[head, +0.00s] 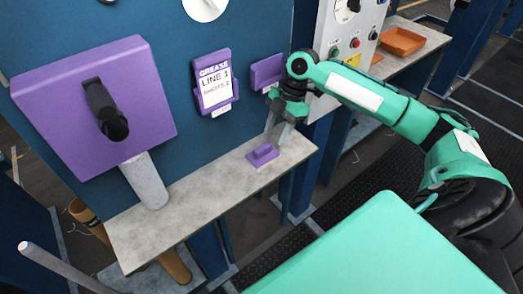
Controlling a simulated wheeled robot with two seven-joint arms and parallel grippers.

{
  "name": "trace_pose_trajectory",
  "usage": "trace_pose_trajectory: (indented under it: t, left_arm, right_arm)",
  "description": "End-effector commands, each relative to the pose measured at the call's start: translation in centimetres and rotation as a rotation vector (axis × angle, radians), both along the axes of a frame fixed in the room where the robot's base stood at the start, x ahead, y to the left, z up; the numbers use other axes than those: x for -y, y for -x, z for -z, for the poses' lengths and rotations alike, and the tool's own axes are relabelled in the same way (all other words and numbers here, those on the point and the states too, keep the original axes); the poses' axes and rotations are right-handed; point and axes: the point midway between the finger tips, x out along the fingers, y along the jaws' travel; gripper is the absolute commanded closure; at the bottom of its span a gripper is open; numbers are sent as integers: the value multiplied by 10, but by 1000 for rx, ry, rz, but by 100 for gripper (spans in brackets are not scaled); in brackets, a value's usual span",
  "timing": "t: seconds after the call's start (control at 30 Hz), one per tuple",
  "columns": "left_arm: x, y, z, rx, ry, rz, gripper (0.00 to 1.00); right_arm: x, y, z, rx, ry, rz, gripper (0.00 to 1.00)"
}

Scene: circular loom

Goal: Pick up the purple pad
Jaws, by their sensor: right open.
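A small purple pad (262,154) with a raised grip lies on the grey shelf, toward its right end. My right gripper (279,128) is above and slightly right of the pad, pointing down at the shelf, with its fingers apart. The gripper and pad look close but separate, and I cannot tell the exact height of the fingertips. The right arm comes in from the right side. My left gripper is not in view.
The grey shelf (185,205) is mostly bare. A purple-framed "GREASE LINE 1" sign (215,85) and a purple holder (267,72) are on the blue panel. An orange tray (402,41) sits back right.

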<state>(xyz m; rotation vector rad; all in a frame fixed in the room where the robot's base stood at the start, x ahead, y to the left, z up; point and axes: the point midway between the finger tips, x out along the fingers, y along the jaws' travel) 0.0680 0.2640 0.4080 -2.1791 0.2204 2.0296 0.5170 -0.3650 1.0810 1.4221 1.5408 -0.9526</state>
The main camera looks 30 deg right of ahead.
Motion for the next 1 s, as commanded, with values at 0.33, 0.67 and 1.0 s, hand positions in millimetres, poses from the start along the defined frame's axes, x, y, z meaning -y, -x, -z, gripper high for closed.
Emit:
trace_pose_trajectory:
  t: [0.33, 0.67, 1.0]
  left_arm:
    - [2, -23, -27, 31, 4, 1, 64]
    - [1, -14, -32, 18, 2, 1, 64]
    - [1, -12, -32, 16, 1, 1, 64]
  right_arm:
    - [-42, 5, 7, -5, 0, 0, 55]
    - [-48, 4, 29, 0, 1, 0, 55]
    - [-48, 4, 28, 0, 1, 0, 100]
